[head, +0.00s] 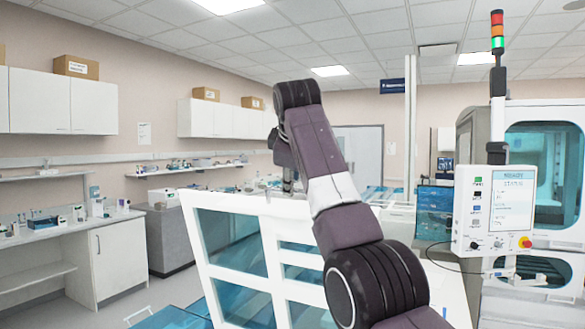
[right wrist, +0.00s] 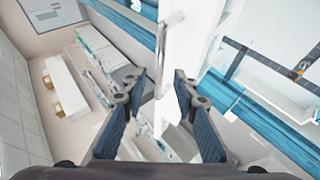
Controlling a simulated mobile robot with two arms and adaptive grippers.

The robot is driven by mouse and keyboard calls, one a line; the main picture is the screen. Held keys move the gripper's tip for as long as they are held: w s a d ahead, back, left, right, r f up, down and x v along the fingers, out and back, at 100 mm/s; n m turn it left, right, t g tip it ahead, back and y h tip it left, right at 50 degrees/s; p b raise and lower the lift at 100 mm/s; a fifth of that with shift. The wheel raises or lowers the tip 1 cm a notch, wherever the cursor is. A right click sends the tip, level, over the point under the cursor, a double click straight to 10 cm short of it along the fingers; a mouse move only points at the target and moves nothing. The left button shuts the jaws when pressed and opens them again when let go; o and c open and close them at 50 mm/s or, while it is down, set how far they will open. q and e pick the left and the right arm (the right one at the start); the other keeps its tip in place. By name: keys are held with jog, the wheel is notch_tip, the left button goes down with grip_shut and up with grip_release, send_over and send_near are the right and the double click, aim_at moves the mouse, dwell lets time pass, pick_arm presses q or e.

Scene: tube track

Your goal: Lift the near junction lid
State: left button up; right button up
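The near junction lid appears to be the white frame with blue see-through panes (head: 262,235) in the head view; it stands steeply tilted up. In the right wrist view its white edge (right wrist: 182,45) runs up through the middle, with a slim metal handle bar (right wrist: 162,55) on it. My right gripper (right wrist: 160,90) has its two fingers apart, one on each side of the bar's lower end. I see gaps beside the bar; contact is not clear. In the head view my right arm hides part of the frame. My left gripper is not in view.
A control panel with screen and red button (head: 494,211) stands at the right, beside a white machine (head: 545,140). A lab bench with a white cabinet (head: 117,255) is at the left. Blue-sided track parts (right wrist: 235,105) cross the right wrist view.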

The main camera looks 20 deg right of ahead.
jog(key=v, duration=0.6)
jog(key=shift+s, duration=0.2)
